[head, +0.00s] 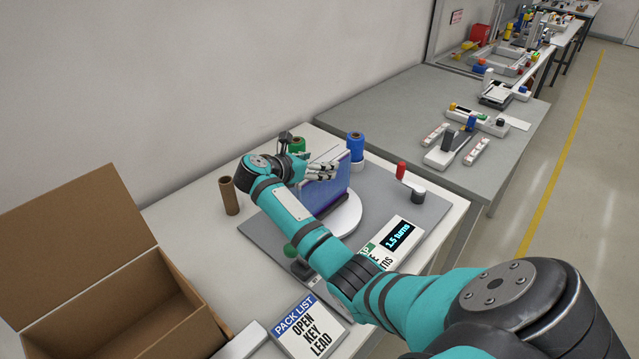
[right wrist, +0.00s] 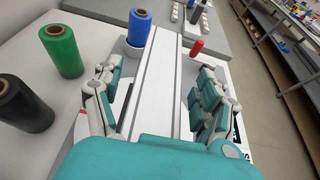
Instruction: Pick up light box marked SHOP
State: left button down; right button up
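A thin upright panel-like box (head: 334,192), bluish in the head view, stands on a round white turntable (head: 347,217). In the right wrist view a long white box (right wrist: 155,85) runs between my fingers. No SHOP marking is readable. My right gripper (head: 318,172) is at the top of the box. In the right wrist view my right gripper (right wrist: 158,95) is open, with fingers on both sides of the box and gaps visible; I cannot tell whether any finger touches it. My left gripper is not in view.
An open cardboard box (head: 150,300) stands at the left. A brown tube (head: 229,196), green roll (head: 297,145) and blue roll (head: 356,146) stand around the turntable. A red-handled crank (head: 402,171) and a display reading 1.5 turns (head: 398,236) are at right. A PACK LIST card (head: 308,327) lies in front.

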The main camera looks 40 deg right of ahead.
grip_shut()
jog(key=shift+d+r, duration=0.1)
dwell(0.4)
